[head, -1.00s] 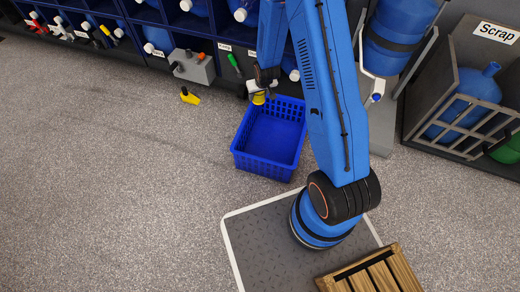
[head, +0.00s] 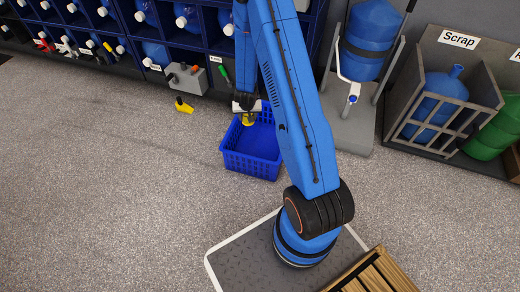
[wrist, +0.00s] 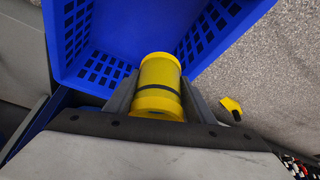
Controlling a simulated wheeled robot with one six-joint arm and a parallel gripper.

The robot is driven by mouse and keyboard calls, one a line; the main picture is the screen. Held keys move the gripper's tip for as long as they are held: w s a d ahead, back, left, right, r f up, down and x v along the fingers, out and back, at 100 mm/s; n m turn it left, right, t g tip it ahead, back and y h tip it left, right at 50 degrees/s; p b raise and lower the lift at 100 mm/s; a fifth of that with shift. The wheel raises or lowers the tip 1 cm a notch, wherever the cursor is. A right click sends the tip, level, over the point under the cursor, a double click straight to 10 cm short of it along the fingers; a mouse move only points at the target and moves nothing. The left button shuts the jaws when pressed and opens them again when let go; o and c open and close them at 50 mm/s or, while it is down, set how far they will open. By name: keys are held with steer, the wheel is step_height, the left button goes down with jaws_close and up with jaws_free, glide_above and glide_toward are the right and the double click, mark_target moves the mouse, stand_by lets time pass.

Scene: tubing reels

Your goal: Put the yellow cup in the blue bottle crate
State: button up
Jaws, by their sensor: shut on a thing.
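The yellow cup (wrist: 160,84) is a small cylinder with a dark band. My gripper (wrist: 158,100) is shut on it, one finger on each side, in the wrist view. In the head view the cup (head: 248,119) shows below my gripper (head: 246,112), at the back left part of the blue crate (head: 250,166). The crate is an open basket with slotted walls, standing on the floor, and looks empty. In the wrist view the crate (wrist: 110,25) lies behind the cup. I cannot tell whether the cup is above the rim or below it.
A shelf with blue bottles (head: 157,52) runs along the back. A grey block (head: 188,78) and a yellow object (head: 183,105) are left of the crate. A scrap rack (head: 440,100) stands at right. A wooden pallet (head: 372,275) is at the front. Floor at left is clear.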

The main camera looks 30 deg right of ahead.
steer(key=s+d+f+m, duration=0.1)
steer(key=d+f+m, duration=0.15)
steer(key=d, duration=0.25)
glide_above(260, 146)
steer(key=s, duration=0.1)
step_height(260, 146, down, 11)
steer(key=shift+g+h, duration=0.3)
steer(key=shift+h, duration=0.1)
steer(key=shift+s+a+f, duration=0.1)
steer(key=shift+a+f, duration=0.05)
steer(key=shift+f, duration=1.75)
steer(key=shift+a+f, duration=0.15)
steer(key=shift+f, duration=1.75)
steer(key=shift+s+a+f, duration=0.1)
steer(key=shift+a+f, duration=0.05)
steer(key=shift+f, duration=1.75)
steer(key=o, duration=1.2)
steer(key=shift+f, duration=0.1)
steer(key=shift+c, duration=0.2)
